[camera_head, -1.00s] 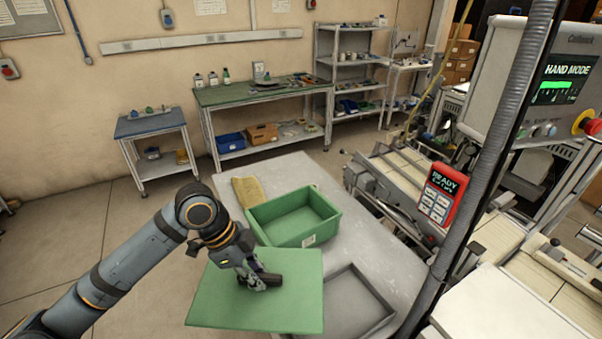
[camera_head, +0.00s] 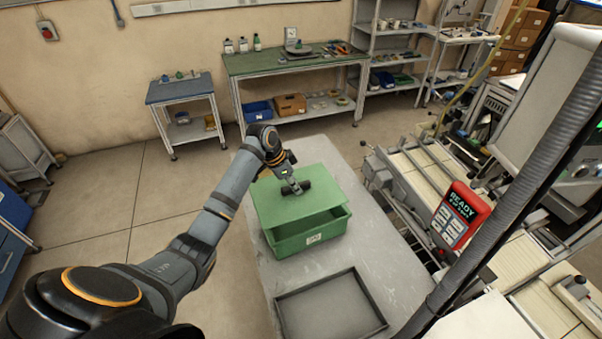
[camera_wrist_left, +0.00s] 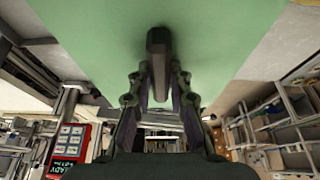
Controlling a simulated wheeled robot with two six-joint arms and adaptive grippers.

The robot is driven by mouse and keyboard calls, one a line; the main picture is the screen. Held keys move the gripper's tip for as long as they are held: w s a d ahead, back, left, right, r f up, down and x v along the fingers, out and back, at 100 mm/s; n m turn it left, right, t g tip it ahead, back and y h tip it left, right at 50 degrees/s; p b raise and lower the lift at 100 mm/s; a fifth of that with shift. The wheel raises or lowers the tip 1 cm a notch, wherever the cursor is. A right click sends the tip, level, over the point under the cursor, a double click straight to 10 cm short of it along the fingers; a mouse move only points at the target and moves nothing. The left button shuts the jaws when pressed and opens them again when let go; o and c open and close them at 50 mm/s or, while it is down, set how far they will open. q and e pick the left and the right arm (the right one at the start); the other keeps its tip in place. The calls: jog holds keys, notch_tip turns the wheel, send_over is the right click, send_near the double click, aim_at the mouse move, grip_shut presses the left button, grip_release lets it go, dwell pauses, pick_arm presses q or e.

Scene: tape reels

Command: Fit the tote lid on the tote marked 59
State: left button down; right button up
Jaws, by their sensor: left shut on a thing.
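The green tote (camera_head: 311,237) stands on the grey table, with a white label on its front wall; its number is too small to read. The flat green lid (camera_head: 325,186) is over the tote and covers most of its opening. A dark gap shows between the lid's front edge and the tote rim, so the lid looks raised or tilted there. My left gripper (camera_head: 294,187) is shut on the lid's dark bar handle. The left wrist view shows the fingers around the handle (camera_wrist_left: 158,62) and the lid's green face (camera_wrist_left: 225,35). My right gripper is not seen.
A shallow grey tray (camera_head: 330,308) lies on the table (camera_head: 375,240) in front of the tote. A conveyor (camera_head: 420,175) with a red READY panel (camera_head: 460,214) stands to the right. A dark post crosses the right side. Workbenches stand behind.

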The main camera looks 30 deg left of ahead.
pick_arm(q)
jog(key=shift+w+d+p, duration=0.25)
jog(key=shift+w+p, duration=0.1)
jog(key=shift+w, duration=0.35)
jog(key=shift+w+d+f, duration=0.15)
jog(key=shift+f, duration=0.05)
jog(key=shift+d+f+n, duration=0.2)
jog(key=shift+f+n, duration=0.1)
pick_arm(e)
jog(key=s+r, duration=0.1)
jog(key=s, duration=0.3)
pick_arm(q)
jog(key=shift+w+a+f+b, duration=0.1)
jog(key=shift+f+b, duration=0.5)
notch_tip(320, 180, down, 6)
jog(key=b, duration=0.5)
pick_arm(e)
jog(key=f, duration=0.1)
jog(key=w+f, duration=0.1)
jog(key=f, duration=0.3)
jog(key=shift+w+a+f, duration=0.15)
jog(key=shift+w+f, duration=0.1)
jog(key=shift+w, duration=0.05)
pick_arm(q)
jog(key=c, duration=1.2)
grip_release()
